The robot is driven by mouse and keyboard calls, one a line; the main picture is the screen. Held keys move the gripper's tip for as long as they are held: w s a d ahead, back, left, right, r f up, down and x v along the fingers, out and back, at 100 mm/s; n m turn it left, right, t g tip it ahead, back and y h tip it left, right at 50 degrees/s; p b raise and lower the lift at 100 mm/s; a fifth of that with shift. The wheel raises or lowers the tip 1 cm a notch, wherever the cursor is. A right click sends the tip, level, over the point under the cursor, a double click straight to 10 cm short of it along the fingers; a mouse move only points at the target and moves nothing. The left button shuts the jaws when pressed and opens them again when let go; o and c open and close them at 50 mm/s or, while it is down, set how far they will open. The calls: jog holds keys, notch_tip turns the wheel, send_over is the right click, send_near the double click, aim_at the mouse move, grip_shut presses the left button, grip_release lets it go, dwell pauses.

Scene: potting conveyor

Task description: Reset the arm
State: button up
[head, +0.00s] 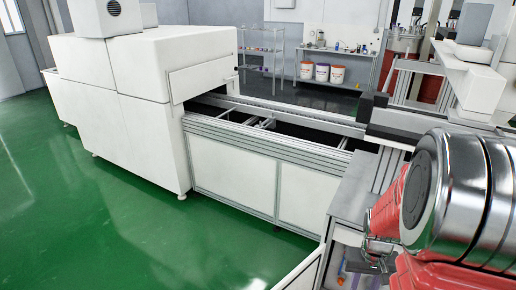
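My arm (470,190), with shiny metal and red parts, fills the lower right of the head view, close to the camera. It appears folded near my body, in front of the conveyor's right end. My gripper cannot be made out in this view, so whether it holds anything is hidden.
A white conveyor line (262,180) with a metal frame runs from a large white machine (125,100) to the right. A grey bench (350,205) stands beside my arm. Buckets (321,72) and a wire shelf (262,58) stand behind. The green floor (95,215) at left is clear.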

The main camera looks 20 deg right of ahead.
jog(key=s+a+r+n+t, duration=0.2)
jog(key=a+r+n+t, duration=0.3)
jog(key=a+r, duration=1.8)
jog(key=shift+s+a+n+t+y, duration=0.2)
jog(key=shift+a+n+t+y, duration=0.15)
jog(key=shift+a, duration=0.7)
